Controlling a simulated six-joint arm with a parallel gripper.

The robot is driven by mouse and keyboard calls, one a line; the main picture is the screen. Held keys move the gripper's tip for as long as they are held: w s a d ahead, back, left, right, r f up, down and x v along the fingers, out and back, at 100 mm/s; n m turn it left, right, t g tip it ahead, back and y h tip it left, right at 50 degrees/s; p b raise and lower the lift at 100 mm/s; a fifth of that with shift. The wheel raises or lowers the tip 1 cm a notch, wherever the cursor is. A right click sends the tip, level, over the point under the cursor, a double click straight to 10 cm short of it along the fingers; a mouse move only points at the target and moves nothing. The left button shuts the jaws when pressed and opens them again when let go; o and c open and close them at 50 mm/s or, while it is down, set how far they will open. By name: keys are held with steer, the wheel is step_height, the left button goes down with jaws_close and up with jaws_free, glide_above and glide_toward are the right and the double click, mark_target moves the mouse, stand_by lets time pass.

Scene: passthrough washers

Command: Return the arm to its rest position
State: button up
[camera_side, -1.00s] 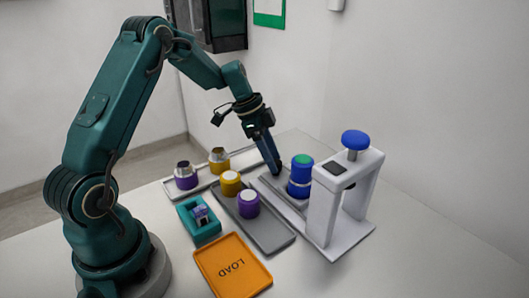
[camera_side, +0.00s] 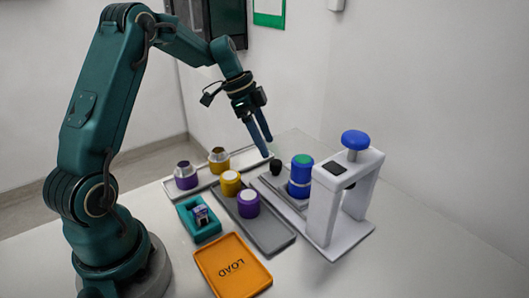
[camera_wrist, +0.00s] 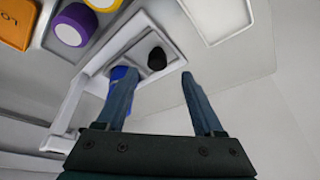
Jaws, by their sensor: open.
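My gripper (camera_side: 261,144) is open and empty, raised above the far end of the grey base of the press. In the wrist view its two fingers (camera_wrist: 155,88) stand apart with nothing between them. A small black piece (camera_side: 275,166) sits on that base below the fingertips; it also shows in the wrist view (camera_wrist: 157,58). A blue cylinder with a green top (camera_side: 300,177) stands upright beside it, partly hidden behind a finger in the wrist view (camera_wrist: 118,73).
A white press (camera_side: 325,205) with a blue knob (camera_side: 355,140) stands at right. A grey tray (camera_side: 271,236) holds yellow and purple capped cylinders. A pale tray (camera_side: 200,184) holds two metal-topped ones. A teal box (camera_side: 205,233) and an orange LOAD tray (camera_side: 233,265) lie in front.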

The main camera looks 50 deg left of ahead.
steer(key=s+d+r+m+t+y, duration=0.1)
steer(key=s+d+r, duration=0.3)
steer(key=d+r, duration=0.2)
steer(key=s+d+r+t, duration=0.1)
steer(key=s+d+r, duration=0.2)
steer(key=d+r, duration=0.3)
steer(key=s+f+n+y, duration=0.1)
steer(key=s+f+n, duration=0.1)
steer(key=s+n, duration=0.3)
steer(key=s+d+f+n+y, duration=0.1)
steer(key=s+f+n, duration=0.1)
steer(key=s+n, duration=0.3)
steer(key=s, duration=0.3)
steer(key=shift+f, duration=0.35)
